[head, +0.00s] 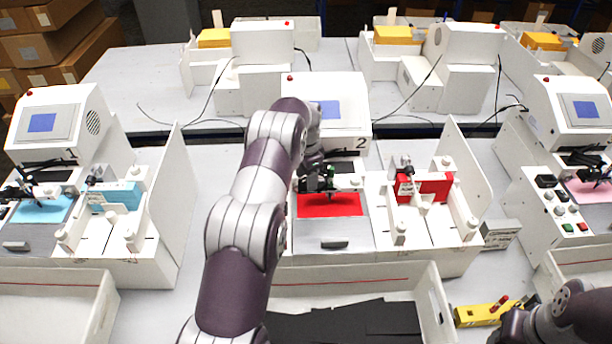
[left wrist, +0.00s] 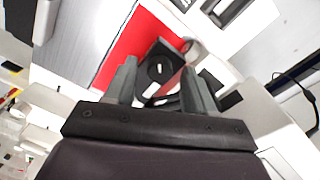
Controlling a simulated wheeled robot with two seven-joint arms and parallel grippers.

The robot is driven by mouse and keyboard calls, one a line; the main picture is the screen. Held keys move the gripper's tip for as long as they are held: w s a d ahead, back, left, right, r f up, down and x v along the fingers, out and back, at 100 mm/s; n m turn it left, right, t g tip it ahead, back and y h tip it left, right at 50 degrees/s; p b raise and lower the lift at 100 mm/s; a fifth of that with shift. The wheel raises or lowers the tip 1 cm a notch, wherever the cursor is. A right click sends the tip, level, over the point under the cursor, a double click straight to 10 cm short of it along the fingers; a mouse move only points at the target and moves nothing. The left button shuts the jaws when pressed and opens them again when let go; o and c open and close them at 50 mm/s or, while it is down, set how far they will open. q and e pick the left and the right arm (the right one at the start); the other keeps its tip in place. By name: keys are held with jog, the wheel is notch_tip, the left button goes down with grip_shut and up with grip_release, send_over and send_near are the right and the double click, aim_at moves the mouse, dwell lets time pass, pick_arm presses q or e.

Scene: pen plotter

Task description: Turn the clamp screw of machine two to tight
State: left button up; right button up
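Machine two (head: 352,88) is the white plotter marked 2 in the middle of the head view, with a red sheet (head: 330,207) on its bed. My left arm reaches over it, and my left gripper (head: 318,180) is at the pen carriage, partly hidden by the arm. In the left wrist view the gripper's two grey fingers (left wrist: 162,88) are apart. Between and just beyond their tips is a black round clamp screw (left wrist: 159,67) with a pale slot mark; I cannot tell whether the fingers touch it. The red sheet lies behind it.
Machine one (head: 60,115) with blue sheets stands left; another plotter (head: 570,105) with a pink sheet stands right. A red block (head: 432,188) sits in machine two's side tray. A bin of black sheets (head: 350,322) and a yellow tool (head: 478,316) lie in front.

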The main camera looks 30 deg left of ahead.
pick_arm(q)
notch_tip(320, 180, up, 8)
jog(key=p, duration=0.6)
jog(key=shift+s+f+p, duration=0.1)
jog(key=shift+f+p, duration=0.05)
jog(key=shift+p, duration=0.2)
jog(key=shift+f, duration=0.1)
